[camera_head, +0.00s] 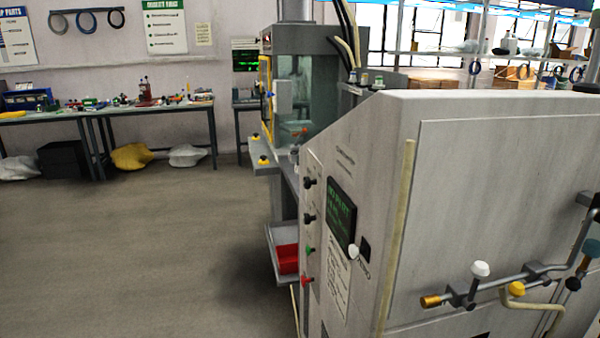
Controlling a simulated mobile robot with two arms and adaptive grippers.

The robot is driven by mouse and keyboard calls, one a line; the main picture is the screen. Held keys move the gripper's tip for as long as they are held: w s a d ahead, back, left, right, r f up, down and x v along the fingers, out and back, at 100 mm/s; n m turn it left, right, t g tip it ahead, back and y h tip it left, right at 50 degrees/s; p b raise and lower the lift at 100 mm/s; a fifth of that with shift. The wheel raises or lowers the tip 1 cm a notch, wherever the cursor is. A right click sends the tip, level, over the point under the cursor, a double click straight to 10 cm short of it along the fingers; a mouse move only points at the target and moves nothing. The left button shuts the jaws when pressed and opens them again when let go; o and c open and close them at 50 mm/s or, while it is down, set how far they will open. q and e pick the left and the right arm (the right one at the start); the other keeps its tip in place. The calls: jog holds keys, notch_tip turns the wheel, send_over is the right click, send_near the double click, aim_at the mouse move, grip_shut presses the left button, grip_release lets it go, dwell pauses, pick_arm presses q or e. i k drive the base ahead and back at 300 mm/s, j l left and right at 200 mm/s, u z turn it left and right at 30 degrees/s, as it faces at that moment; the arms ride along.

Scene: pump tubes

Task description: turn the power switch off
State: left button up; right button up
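A large grey machine cabinet (480,190) fills the right side of the head view. Its narrow, angled front panel carries a dark screen (342,212) with green text. Just below the screen are a white round knob (353,252) and a small black rectangular part (365,249), with small lettering beneath that is too small to read surely. One of these may be the power switch; I cannot tell which, nor its position. Along the panel's left edge are two black knobs (308,200), a green knob (310,250) and a red knob (307,280). Neither gripper shows.
Pipes with a white-capped valve (480,269) and a yellow knob (517,288) stick out from the cabinet's right face. A press-like machine (300,90) stands behind, with a red bin (288,258) low down. The floor (150,250) at left is clear. Workbenches (110,110) line the back wall.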

aim_at(308, 182)
jog(key=i+j+z, duration=0.1)
jog(key=i+j, duration=0.3)
jog(key=j, duration=0.2)
jog(key=i+j+z, duration=0.15)
jog(key=j, duration=0.2)
jog(key=i+j+z, duration=0.2)
jog(key=i+j, duration=0.15)
jog(key=j, duration=0.3)
jog(key=i+j, duration=0.15)
jog(key=j, duration=0.25)
jog(key=z, duration=0.05)
